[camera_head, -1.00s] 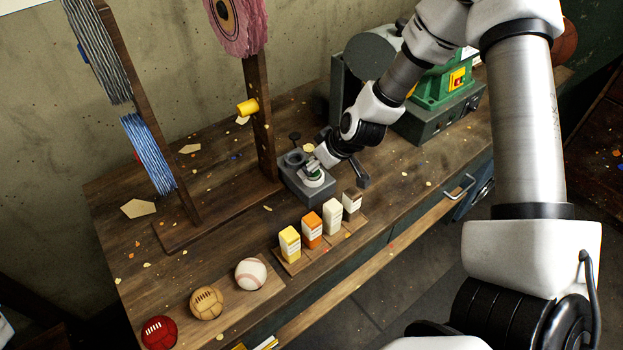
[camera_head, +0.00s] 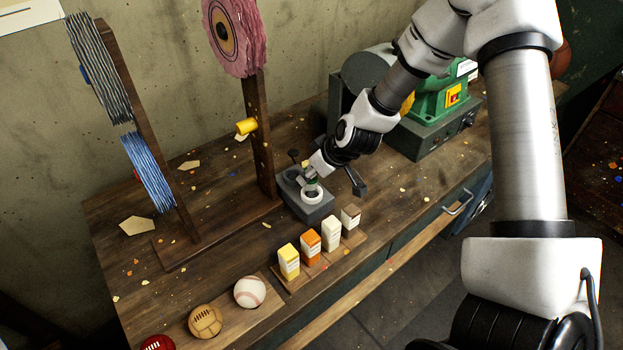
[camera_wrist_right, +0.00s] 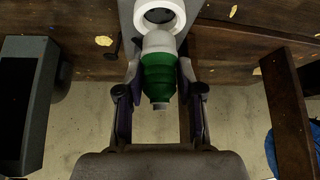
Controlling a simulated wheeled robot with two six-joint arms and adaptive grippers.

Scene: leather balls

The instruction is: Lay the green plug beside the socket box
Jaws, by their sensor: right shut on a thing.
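The green plug (camera_wrist_right: 158,78) has a white end and sits between the two fingers of my right gripper (camera_wrist_right: 159,95), which is shut on it. In the wrist view the plug's white end overlaps the near rim of a white ring socket, whose dark hole shows. The ring is on top of the grey socket box (camera_head: 317,212), which stands on the workbench. In the head view my right gripper (camera_head: 314,174) is just over the box, and only a little green of the plug shows. Whether the white end touches the ring is unclear. My left gripper is not in view.
Yellow, orange and white boxes stand on a wooden strip (camera_head: 297,280) in front. A wooden stand with a pink wheel (camera_head: 232,35) rises left behind the socket box. A green grinder (camera_head: 437,95) stands to the right. Balls lie front left; bare bench (camera_head: 400,180) shows to the right.

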